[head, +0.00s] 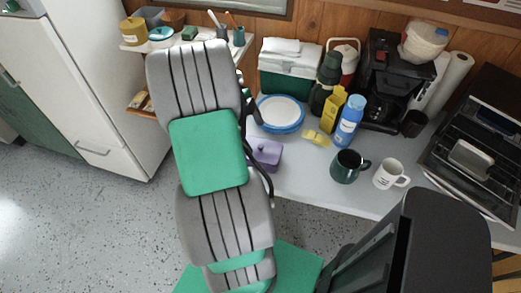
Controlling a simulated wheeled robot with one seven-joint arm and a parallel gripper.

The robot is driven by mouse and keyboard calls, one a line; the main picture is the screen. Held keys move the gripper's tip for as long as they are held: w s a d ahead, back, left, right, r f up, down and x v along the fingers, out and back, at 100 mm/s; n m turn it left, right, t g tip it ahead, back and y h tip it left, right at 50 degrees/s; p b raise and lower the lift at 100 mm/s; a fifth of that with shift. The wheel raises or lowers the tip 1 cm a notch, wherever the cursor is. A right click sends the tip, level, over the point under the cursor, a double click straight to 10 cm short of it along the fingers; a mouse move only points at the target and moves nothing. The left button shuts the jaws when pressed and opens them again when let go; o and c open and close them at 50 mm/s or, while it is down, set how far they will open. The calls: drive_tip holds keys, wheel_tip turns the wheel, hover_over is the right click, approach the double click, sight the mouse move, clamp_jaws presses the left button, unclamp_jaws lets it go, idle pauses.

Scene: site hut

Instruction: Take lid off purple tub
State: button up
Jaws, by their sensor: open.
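The purple tub (269,161) stands on the light grey worktop in the head view, near its front left edge. Its purple lid (266,149) appears to sit on top, with a small raised part in the middle. My arm crosses the view just left of the tub and hides some of its left side. My gripper cannot be made out; the arm hides whatever lies behind it.
A blue-rimmed plate stack (281,114), yellow sponge (317,138), yellow bottle (333,110) and blue bottle (348,121) stand behind the tub. A dark green mug (345,167) and white mug (389,174) are to the right. The worktop between tub and mugs is clear.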

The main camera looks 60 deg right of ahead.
sight(260, 145)
drive_tip(key=x, duration=0.3)
drive_tip(key=p+x, duration=0.1)
drive_tip(key=x, duration=0.2)
drive_tip(key=shift+w+d+f, duration=0.15)
drive_tip(key=shift+f, duration=0.1)
drive_tip(key=shift+c, duration=0.3)
drive_tip(key=c, duration=1.1)
